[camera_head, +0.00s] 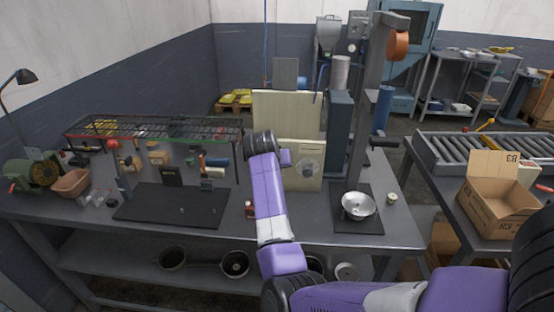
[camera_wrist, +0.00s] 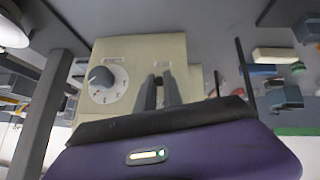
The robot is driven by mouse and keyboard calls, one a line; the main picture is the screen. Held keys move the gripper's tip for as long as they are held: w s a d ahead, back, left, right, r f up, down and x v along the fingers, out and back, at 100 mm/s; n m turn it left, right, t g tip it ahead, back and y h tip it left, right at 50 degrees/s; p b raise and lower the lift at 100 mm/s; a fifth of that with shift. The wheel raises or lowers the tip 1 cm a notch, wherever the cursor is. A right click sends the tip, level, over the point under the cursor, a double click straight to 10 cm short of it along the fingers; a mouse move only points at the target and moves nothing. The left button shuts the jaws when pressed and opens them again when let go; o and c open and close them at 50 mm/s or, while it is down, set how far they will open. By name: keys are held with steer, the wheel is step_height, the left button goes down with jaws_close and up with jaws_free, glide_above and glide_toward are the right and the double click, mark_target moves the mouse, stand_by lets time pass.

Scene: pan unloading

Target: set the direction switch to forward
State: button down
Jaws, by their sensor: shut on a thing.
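The beige control box (camera_head: 305,148) stands on the workbench, with a round dial (camera_head: 308,169) on its front. In the wrist view the box front (camera_wrist: 135,50) fills the middle, and the dial (camera_wrist: 103,80) with its dark knob is left of my fingers. My gripper (camera_wrist: 162,78) reaches to the box front beside the dial, its two dark fingers close together. It is shut on the direction switch, which the fingers almost wholly hide, so its setting cannot be read. In the head view my purple arm hides the fingertips.
A grey column machine stands right of the box, with a metal pan (camera_head: 358,206) on a dark plate (camera_head: 372,226) before it. A wire rack (camera_head: 150,130) and a black mat (camera_head: 172,207) lie to the left. A cardboard box (camera_head: 492,210) is at the right.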

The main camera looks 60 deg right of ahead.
steer(key=shift+d+r+g+y+p, duration=0.15)
steer(key=shift+r+g+y+p, duration=0.2)
steer(key=shift+y+p, duration=0.4)
steer(key=shift+w+p, duration=0.1)
steer(key=shift+p, duration=0.25)
steer(key=c, duration=1.5)
jaws_free()
steer(key=shift+b+v, duration=0.8)
steer(key=shift+v, duration=3.05)
